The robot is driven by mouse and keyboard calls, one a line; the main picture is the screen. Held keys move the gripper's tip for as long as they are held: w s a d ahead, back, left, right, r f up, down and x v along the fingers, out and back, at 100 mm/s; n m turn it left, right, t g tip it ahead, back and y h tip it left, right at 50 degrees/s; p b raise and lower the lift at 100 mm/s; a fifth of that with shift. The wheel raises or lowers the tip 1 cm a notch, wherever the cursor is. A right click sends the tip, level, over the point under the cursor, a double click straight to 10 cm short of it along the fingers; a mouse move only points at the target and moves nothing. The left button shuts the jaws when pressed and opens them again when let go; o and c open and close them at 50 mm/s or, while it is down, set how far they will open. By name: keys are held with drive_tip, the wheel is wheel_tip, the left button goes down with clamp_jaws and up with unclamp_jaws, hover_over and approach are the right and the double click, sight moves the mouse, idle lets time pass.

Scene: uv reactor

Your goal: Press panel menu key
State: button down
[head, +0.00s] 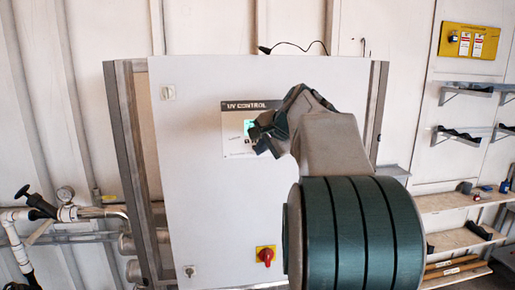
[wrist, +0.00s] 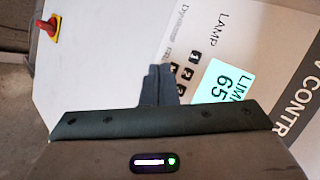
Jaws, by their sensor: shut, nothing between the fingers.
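The UV control panel (head: 237,149) is a pale plate on the front of a white cabinet. Its green lit screen (head: 247,125) is partly hidden behind my gripper (head: 258,142). In the wrist view the panel is rotated, with a lit screen (wrist: 222,84) reading "LIMI" and "65" and small black keys (wrist: 188,75) beside it. My gripper also shows in the wrist view (wrist: 160,70), shut and empty, its fingertips beside the keys. Some keys may be hidden behind the fingers. I cannot tell which key is menu, or whether the fingertips touch the panel.
The white cabinet (head: 200,205) carries a red rotary switch (head: 265,255) on a yellow plate low down. Shelves (head: 468,200) and a yellow board (head: 470,41) are on the right wall.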

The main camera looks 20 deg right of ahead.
drive_tip(key=shift+s+a+b, duration=0.2)
drive_tip(key=shift+s+b, duration=0.1)
drive_tip(key=shift+s, duration=0.3)
drive_tip(key=s+b, duration=0.1)
drive_tip(key=s, duration=0.1)
drive_tip(key=s+a+b, duration=0.1)
drive_tip(key=s, duration=0.2)
drive_tip(key=shift+a, duration=0.2)
idle(0.9)
drive_tip(key=s+a+f+n+g, duration=0.2)
drive_tip(key=s+a+f+n, duration=0.2)
drive_tip(key=s+f, duration=0.3)
drive_tip(key=s+a+f+n+g, duration=0.2)
drive_tip(key=s+a+f+n, duration=0.3)
drive_tip(key=s+f, duration=0.3)
drive_tip(key=s+a+f+n+g+h, duration=0.1)
drive_tip(key=s+a+f+n+g, duration=0.1)
drive_tip(key=s+a+f+n, duration=0.3)
drive_tip(key=s+a+f, duration=0.1)
drive_tip(key=s+f, duration=0.2)
drive_tip(key=f, duration=0.2)
drive_tip(key=shift+s+a+f, duration=0.2)
drive_tip(key=shift+a+f, duration=0.15)
drive_tip(key=shift+f, duration=0.05)
idle(0.4)
